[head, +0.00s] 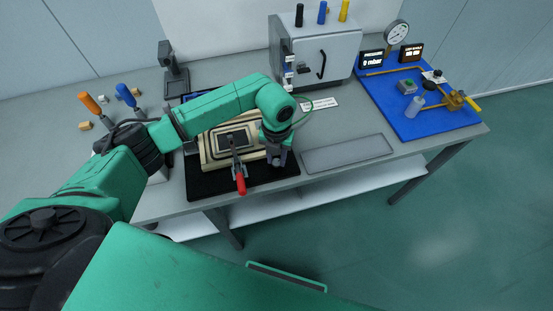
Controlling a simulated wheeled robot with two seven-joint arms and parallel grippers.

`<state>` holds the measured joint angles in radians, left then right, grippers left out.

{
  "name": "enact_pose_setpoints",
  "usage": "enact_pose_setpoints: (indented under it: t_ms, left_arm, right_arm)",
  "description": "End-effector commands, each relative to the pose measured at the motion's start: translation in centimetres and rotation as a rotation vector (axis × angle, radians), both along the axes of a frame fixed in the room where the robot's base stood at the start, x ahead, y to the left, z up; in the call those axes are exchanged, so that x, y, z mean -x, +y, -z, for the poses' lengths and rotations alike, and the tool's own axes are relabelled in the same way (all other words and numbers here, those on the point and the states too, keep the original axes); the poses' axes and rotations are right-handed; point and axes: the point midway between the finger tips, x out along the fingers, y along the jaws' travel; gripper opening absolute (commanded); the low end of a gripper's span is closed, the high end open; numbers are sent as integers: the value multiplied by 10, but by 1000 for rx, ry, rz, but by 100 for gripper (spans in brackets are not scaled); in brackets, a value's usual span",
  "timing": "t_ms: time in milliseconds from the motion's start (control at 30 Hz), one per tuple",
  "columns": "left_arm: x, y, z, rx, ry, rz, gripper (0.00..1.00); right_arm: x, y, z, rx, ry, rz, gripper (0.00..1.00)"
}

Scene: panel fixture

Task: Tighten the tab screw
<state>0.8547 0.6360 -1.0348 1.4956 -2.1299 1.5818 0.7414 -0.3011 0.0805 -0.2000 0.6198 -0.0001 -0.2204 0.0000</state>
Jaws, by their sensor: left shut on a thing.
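The panel fixture (212,160) is a beige stepped frame around a dark panel (233,140), on a black mat (215,188). A toggle clamp with a red handle (240,183) stands at its front edge. My left arm reaches over the fixture from the left. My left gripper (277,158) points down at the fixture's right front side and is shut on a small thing. Its fingers hide that thing, so I cannot make out what it is. I cannot make out the tab screw apart from the gripper. My right gripper is not in view.
A grey flat tray (345,153) lies right of the mat. A grey cabinet (320,55) stands behind. A blue board (415,105) with a gauge (396,35) and fittings is at the right. Orange-handled (90,103) and blue-handled (124,93) tools stand at the left.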

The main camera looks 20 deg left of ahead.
Motion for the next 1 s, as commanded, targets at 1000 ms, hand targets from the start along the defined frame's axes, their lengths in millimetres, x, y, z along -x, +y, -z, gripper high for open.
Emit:
enact_pose_setpoints:
  t_ms: [1000]
  left_arm:
    - [-1, 0, 3, 0, -5, 952, 0]
  right_arm:
    - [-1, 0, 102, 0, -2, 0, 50]
